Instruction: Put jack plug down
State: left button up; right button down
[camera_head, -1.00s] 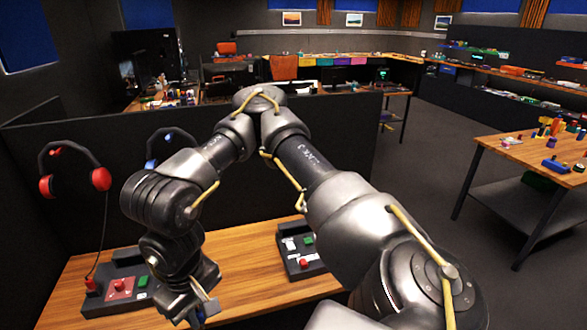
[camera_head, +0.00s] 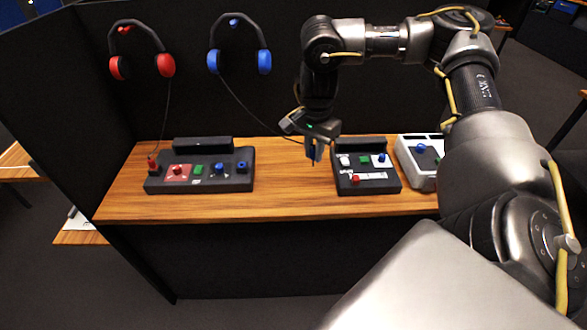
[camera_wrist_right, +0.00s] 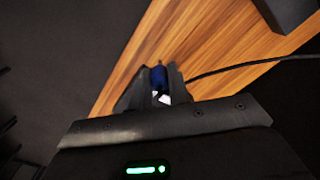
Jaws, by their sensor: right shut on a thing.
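My right gripper (camera_head: 314,152) points down over the wooden desk, shut on a blue jack plug (camera_head: 318,152). The plug also shows between the fingers in the right wrist view (camera_wrist_right: 158,78), with bare wood beyond it. A dark cable (camera_head: 262,115) runs from the blue headphones (camera_head: 239,50) on the wall toward my gripper. The gripper is in the gap between the left panel (camera_head: 240,183) and the middle panel (camera_head: 382,187), close to the middle one. Whether the plug touches the desk cannot be told. My left gripper is out of view.
The desk (camera_head: 290,204) is bare between the two panels. Red headphones (camera_head: 140,45) hang at left, their cable running to a red plug (camera_head: 152,166) at the left panel. A pale box (camera_head: 420,157) stands right of the middle panel. A dark partition rises behind.

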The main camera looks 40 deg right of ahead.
jog(key=shift+m, duration=0.4)
jog(key=shift+w+d+f+p, duration=0.35)
jog(key=shift+w+d+f, duration=0.4)
jog(key=shift+w+f, duration=1.25)
jog(key=shift+w+d+f+p, duration=0.55)
jog(key=shift+w+f, duration=0.8)
jog(key=shift+w, duration=1.2)
jog(key=shift+w+d+f+p, duration=0.2)
jog(key=shift+w+d+f, duration=0.7)
jog(key=shift+w+f, duration=1.25)
jog(key=shift+f, duration=0.5)
jog(key=shift+w+f, duration=0.15)
jog(key=shift+f, duration=0.45)
jog(key=shift+f, duration=0.15)
jog(key=shift+f, duration=0.5)
jog(key=c, duration=1.3)
grip_release()
